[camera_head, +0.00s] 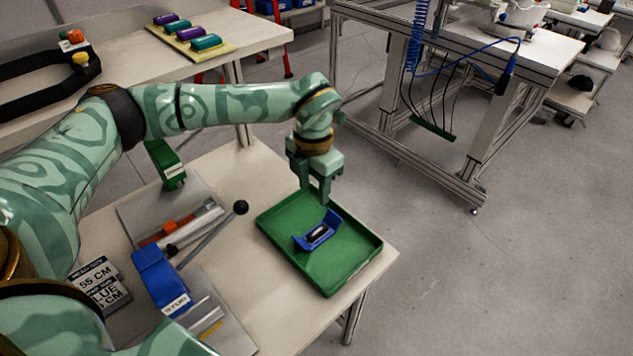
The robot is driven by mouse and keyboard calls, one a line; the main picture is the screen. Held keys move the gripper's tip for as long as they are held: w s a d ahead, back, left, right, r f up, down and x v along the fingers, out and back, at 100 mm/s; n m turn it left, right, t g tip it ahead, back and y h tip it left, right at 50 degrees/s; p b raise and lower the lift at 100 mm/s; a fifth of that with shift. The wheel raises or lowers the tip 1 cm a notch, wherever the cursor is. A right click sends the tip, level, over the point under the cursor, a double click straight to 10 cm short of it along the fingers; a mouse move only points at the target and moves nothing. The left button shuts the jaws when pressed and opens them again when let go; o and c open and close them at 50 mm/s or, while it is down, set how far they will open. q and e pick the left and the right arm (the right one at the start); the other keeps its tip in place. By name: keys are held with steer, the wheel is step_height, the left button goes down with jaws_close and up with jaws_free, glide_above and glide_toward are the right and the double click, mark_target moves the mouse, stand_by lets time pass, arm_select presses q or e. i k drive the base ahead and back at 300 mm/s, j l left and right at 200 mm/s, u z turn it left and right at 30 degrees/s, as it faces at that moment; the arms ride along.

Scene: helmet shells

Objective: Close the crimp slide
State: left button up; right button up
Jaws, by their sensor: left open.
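A crimp fixture sits on the near table: a grey plate (135,218) carries an orange and metal slide-like part (182,228), with a lever (210,238) ending in a black knob (240,207). I cannot tell for sure which part is the crimp slide or how far it stands open. My left gripper (321,197) points down, open, over the back of the green tray (335,278), to the right of the knob. A blue holder (303,243) with a dark piece in it lies in the tray, just below the fingertips; contact is unclear. My right gripper is out of view.
A green block (167,165) stands behind the plate. My left arm spans above the table. The tray lies close to the table's right edge.

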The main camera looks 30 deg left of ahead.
mark_target(167, 243)
steer(key=k+l, duration=0.7)
steer(key=k, duration=0.2)
